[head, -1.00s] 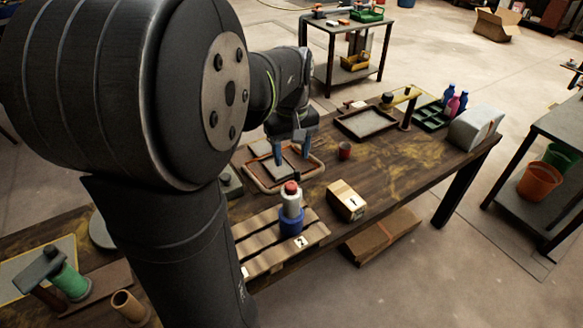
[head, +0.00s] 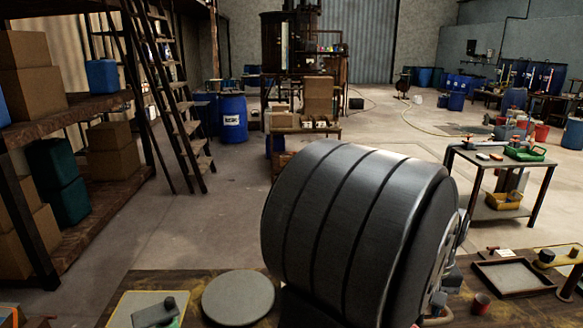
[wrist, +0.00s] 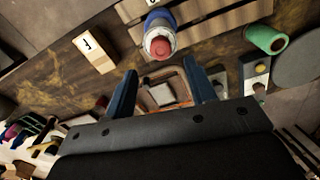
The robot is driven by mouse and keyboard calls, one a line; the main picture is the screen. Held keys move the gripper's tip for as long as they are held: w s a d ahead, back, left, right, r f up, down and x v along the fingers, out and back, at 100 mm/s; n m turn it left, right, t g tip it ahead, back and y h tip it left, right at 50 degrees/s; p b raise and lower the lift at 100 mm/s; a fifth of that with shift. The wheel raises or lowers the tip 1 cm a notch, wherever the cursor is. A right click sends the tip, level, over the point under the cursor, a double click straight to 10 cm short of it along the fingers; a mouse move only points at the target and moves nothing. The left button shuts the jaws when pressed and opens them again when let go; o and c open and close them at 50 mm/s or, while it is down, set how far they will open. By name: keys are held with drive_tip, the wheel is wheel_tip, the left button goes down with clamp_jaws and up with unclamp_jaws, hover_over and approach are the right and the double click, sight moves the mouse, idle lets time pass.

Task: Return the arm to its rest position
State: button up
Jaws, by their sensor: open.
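My gripper (wrist: 158,70) shows in the wrist view with its two blue fingers wide apart and nothing between them. It hangs over the wooden bench (wrist: 52,78). Beyond the fingertips is a white and blue bottle with a red cap (wrist: 160,46), apart from them. A tray with a grey piece (wrist: 161,94) shows lower down between the fingers. In the head view my own large dark arm joint fills the lower middle and hides most of the arm's far end. The gripper cannot be made out there.
A side table (head: 500,166) stands behind. Shelves and a ladder (head: 172,98) stand left; floor between is open.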

drive_tip(key=shift+f, duration=1.9)
drive_tip(key=shift+f, duration=0.1)
